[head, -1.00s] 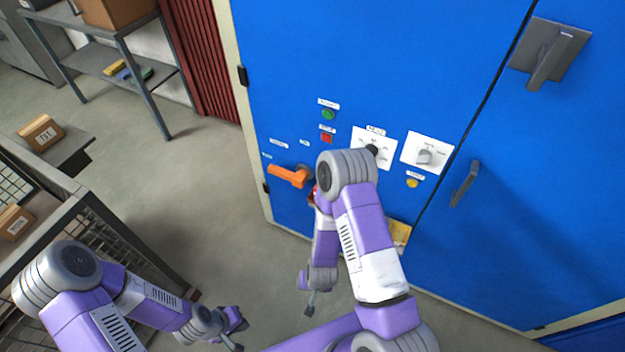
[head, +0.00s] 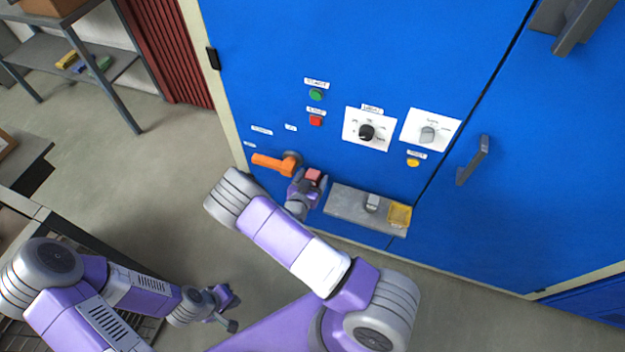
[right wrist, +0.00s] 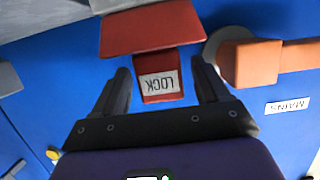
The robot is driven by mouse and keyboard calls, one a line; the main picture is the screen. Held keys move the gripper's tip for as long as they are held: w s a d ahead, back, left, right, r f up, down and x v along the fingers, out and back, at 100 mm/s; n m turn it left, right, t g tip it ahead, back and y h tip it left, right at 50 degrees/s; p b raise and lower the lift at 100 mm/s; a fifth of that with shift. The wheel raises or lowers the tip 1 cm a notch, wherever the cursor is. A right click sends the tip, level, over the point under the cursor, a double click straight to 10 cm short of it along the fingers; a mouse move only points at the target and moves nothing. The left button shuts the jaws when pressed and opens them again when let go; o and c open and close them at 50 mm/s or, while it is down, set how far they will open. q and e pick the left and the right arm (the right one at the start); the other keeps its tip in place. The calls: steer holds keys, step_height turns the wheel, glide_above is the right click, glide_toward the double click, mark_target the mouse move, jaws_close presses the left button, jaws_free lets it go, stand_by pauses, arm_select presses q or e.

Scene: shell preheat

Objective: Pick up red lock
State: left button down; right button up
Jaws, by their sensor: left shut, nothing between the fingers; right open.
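The red lock (right wrist: 160,82) is in the right wrist view, with a white label reading LOCK. My right gripper (right wrist: 162,85) is open, with one finger on each side of the lock's labelled part; I cannot tell whether they touch it. My left gripper (head: 234,310) is shut and empty, low on the left, far from the lock.
The orange handle (head: 270,162) sticks out of the blue cabinet (head: 300,40) close beside the lock. A grey ledge (head: 345,204) to the right carries a grey padlock-like piece (head: 372,203) and a yellow tray (head: 399,214). Shelving (head: 80,50) stands at upper left. The floor between is clear.

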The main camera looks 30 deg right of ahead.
steer(key=shift+x, duration=1.4)
steer(key=c, duration=1.1)
